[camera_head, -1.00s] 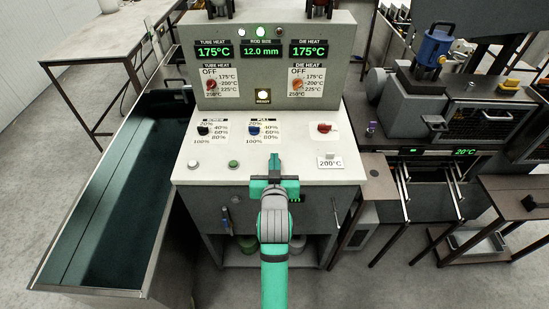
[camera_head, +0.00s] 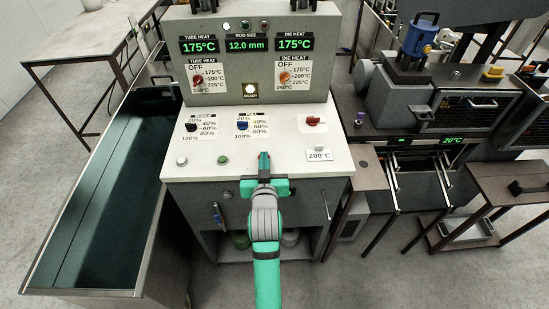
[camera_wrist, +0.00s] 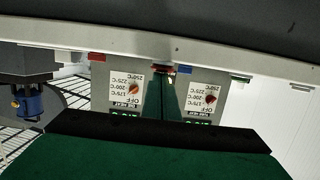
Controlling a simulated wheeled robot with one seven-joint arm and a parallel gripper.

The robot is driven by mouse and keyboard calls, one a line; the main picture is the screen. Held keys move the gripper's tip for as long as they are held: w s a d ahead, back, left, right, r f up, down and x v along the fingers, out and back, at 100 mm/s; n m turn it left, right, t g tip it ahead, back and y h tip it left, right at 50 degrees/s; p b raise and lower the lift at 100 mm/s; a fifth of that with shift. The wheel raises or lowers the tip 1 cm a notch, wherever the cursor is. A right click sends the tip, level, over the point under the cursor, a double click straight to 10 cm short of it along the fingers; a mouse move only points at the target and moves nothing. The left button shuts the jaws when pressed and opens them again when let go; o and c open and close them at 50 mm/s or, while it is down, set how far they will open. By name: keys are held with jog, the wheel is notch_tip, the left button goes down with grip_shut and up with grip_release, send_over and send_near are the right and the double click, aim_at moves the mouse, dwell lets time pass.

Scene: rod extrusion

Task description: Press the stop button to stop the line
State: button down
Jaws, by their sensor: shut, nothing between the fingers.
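The control panel (camera_head: 205,172) of the extrusion machine stands in front of me, with a row of buttons on its near edge. A small red button, which looks like the stop button, shows at my fingertips in the wrist view (camera_wrist: 163,68) and is mostly hidden behind them in the head view. My gripper (camera_head: 264,163) is shut and empty, its tip over the panel's near edge at that red spot. I cannot tell whether it touches the button. A green button (camera_head: 222,160) and a white button (camera_head: 181,160) sit to the left.
Behind the buttons are a black knob (camera_head: 191,126), a blue knob (camera_head: 242,125) and a red knob (camera_head: 312,121). A long water trough (camera_head: 110,200) lies left, and a second machine (camera_head: 410,105) stands right.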

jog(key=shift+a+f, duration=0.25)
jog(key=shift+f, duration=0.55)
jog(key=shift+s, duration=0.1)
notch_tip(320, 180, up, 5)
jog(key=shift+d+r, duration=0.15)
jog(key=shift+r, duration=0.05)
jog(key=v, duration=1)
jog(key=shift+d, duration=0.2)
jog(key=shift+r, duration=0.15)
